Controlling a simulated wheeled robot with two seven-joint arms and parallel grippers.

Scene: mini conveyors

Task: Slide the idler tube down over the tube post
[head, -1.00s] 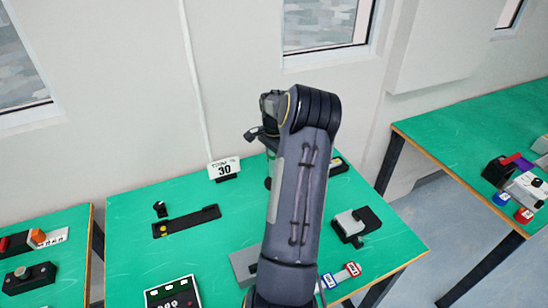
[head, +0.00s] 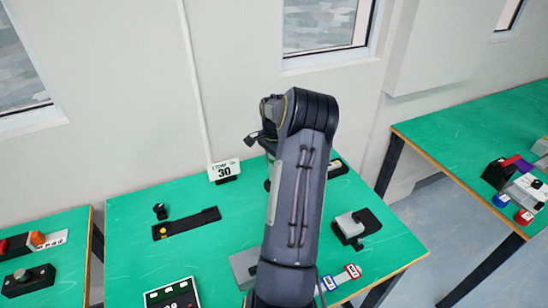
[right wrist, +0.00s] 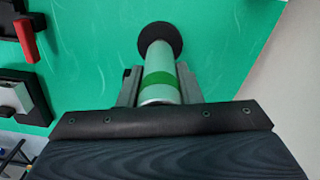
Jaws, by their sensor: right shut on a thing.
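In the right wrist view, my right gripper (right wrist: 159,84) is shut on the idler tube (right wrist: 159,93), a pale metallic tube with a green band. The tube sits between the two grey fingers, in line with a round black base (right wrist: 160,36) on the green table. A pale stretch of cylinder runs from the tube towards this base. I cannot tell whether it is the tube post or more of the tube, nor whether the tube is around the post. My left gripper is not in view.
Side tables stand left and right. Green surface is clear around the round base.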

